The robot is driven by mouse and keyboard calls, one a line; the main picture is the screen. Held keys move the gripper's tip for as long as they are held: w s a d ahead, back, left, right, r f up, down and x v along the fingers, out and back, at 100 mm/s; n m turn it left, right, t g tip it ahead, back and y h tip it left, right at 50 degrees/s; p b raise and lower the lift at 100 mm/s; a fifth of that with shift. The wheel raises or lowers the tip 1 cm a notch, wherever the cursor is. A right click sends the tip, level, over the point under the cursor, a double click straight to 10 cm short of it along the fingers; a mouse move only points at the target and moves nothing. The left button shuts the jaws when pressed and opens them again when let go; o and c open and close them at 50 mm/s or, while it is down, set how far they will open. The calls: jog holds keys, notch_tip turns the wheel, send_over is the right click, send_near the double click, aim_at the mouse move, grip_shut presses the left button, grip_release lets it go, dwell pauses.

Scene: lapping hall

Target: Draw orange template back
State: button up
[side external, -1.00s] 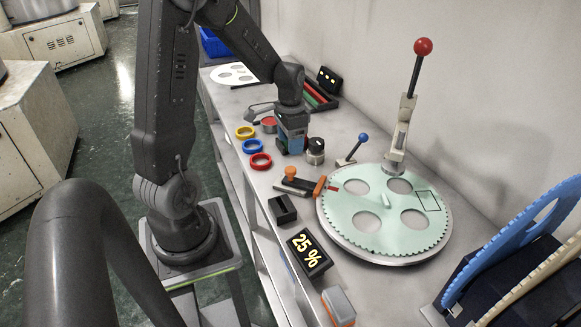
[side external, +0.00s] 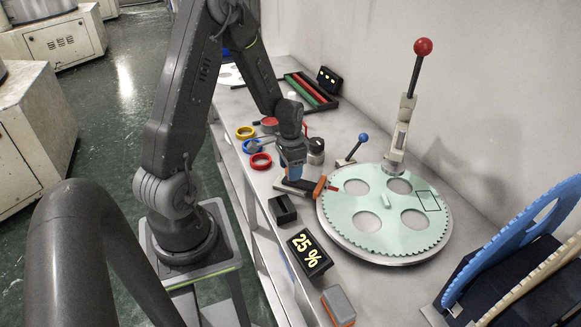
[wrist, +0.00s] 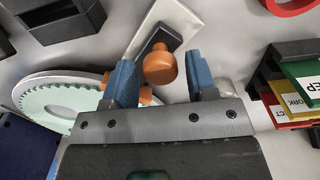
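The orange template (side external: 320,187) sits at the left edge of the pale green toothed disc (side external: 384,246), its tip at or over the rim; I cannot tell if it touches. It is at the end of a grey slide plate with an orange knob (wrist: 160,66). My gripper (side external: 294,178) is low over the slide and hides the knob in the side view. In the wrist view, my gripper's two blue fingers (wrist: 161,76) are apart, with the knob between them and gaps on both sides. Part of the template shows behind the left finger.
A red-knobbed lever (side external: 423,46) stands behind the disc, and a blue-knobbed lever (side external: 363,137) is close to the slide. A black block (side external: 282,210) and a "25 %" display (side external: 309,252) lie in front. Coloured rings, including a red one (side external: 261,161), lie left.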

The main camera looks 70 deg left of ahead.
grip_shut()
jog(key=shift+s+a, duration=1.75)
jog(key=shift+a, duration=0.05)
jog(key=shift+o, duration=1)
grip_release()
notch_tip(320, 180, up, 14)
jog(key=shift+d, duration=0.1)
